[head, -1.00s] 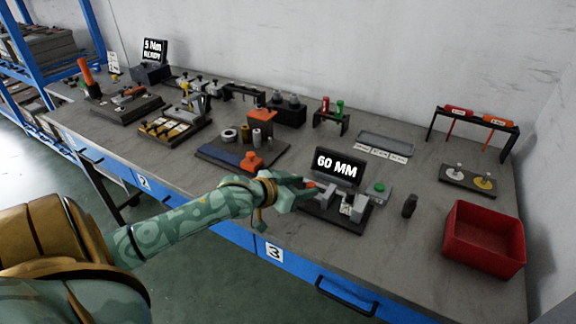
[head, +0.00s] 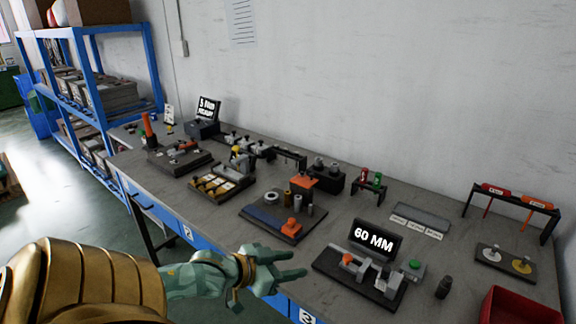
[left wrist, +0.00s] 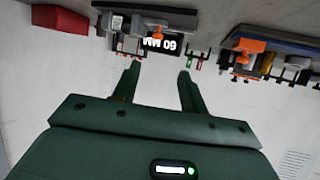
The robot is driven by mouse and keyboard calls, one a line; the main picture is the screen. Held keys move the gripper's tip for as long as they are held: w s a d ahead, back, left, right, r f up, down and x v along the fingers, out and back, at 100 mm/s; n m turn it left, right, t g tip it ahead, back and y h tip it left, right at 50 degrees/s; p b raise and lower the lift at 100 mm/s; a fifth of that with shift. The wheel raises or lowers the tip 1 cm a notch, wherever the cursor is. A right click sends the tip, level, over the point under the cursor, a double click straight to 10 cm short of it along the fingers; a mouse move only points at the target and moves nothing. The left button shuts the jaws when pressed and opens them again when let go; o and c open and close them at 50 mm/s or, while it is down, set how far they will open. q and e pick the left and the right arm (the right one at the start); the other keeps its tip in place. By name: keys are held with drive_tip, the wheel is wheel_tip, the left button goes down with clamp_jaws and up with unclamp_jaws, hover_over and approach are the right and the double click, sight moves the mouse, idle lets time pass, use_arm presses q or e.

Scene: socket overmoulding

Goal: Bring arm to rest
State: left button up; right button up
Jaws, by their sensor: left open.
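My left gripper (head: 294,266) is green with gold bands. It is open and empty, at the front edge of the workbench, left of the measuring station with the "60 MM" display (head: 375,240). In the left wrist view its two fingers (left wrist: 157,80) stand apart with nothing between them. Beyond them the same display (left wrist: 160,44) shows upside down. My right gripper is not in any view.
The grey workbench (head: 232,211) carries a blue and dark mat (head: 262,221) with an orange block, a gold-slotted tray (head: 222,190) and a red bin (head: 515,308) at right. A blue shelf (head: 88,60) stands behind at left. Open floor lies front left.

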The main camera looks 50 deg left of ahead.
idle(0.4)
use_arm(q)
drive_tip(key=s+d+f+m+g+y, duration=0.5)
drive_tip(key=s+d+f+g+y, duration=0.15)
drive_tip(key=s+d, duration=0.4)
drive_tip(key=s+d+f+g+h, duration=0.2)
drive_tip(key=s+f, duration=0.2)
drive_tip(key=f, duration=0.9)
drive_tip(key=s+d+f+g+h, duration=0.1)
drive_tip(key=s+d+f+g, duration=0.15)
drive_tip(key=f, duration=1.15)
drive_tip(key=s+f+n+g, duration=0.1)
drive_tip(key=s+f, duration=0.5)
drive_tip(key=s, duration=0.4)
drive_tip(key=s+f+n+h, duration=0.1)
drive_tip(key=s+f+n, duration=0.1)
drive_tip(key=s+f, duration=0.5)
drive_tip(key=s, duration=0.3)
drive_tip(key=shift+s+a+g, duration=0.15)
drive_tip(key=shift+a+g, duration=0.15)
drive_tip(key=shift+g, duration=0.1)
